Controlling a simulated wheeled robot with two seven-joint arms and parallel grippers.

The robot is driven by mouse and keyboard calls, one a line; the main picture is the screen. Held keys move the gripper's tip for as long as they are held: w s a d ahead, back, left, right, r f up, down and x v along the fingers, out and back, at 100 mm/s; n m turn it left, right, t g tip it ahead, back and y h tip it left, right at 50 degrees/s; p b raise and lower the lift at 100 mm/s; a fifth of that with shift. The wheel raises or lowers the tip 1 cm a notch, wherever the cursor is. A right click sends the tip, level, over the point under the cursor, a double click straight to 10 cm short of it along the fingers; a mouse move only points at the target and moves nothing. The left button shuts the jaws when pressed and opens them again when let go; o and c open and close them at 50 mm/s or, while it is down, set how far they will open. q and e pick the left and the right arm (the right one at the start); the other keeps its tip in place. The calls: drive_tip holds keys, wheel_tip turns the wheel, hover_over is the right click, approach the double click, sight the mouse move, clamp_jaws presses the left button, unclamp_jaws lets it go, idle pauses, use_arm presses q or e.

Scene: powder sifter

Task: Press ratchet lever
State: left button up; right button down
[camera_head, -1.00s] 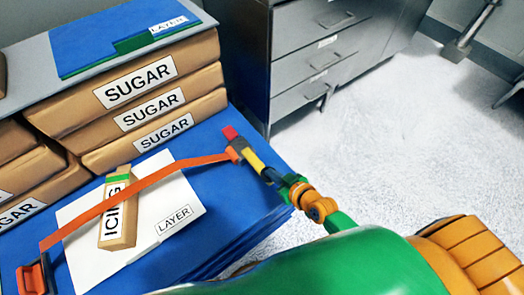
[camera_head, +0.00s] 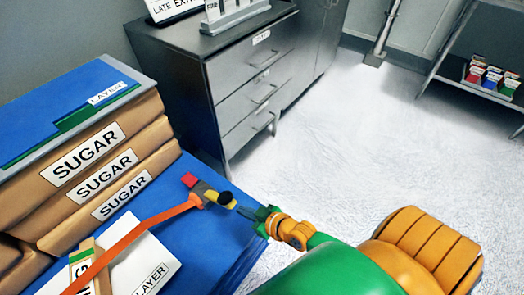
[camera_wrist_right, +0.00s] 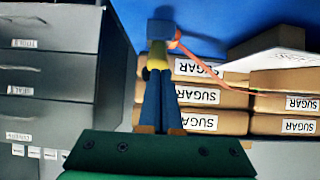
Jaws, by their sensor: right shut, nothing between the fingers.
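The ratchet (camera_head: 196,190) sits at the right end of an orange strap (camera_head: 128,243) on the blue stack, with a red tip (camera_head: 189,180), a yellow lever part (camera_head: 231,204) and a dark round knob (camera_head: 225,198). My right gripper (camera_head: 240,210) reaches in from the right and points at the ratchet. In the right wrist view my right gripper (camera_wrist_right: 159,72) is shut, with its blue fingers together and nothing between them. Its tips meet or nearly meet the yellow part (camera_wrist_right: 158,58), below a grey-blue block (camera_wrist_right: 161,29). I cannot tell whether they touch. My left gripper is out of view.
Stacked sugar bags (camera_head: 85,165) stand left of the strap under a blue layer board (camera_head: 55,115).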

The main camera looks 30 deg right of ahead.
drive_tip(key=s+d+r, duration=0.2)
drive_tip(key=s, duration=0.4)
drive_tip(key=shift+d+p, duration=0.15)
drive_tip(key=shift+p, duration=0.3)
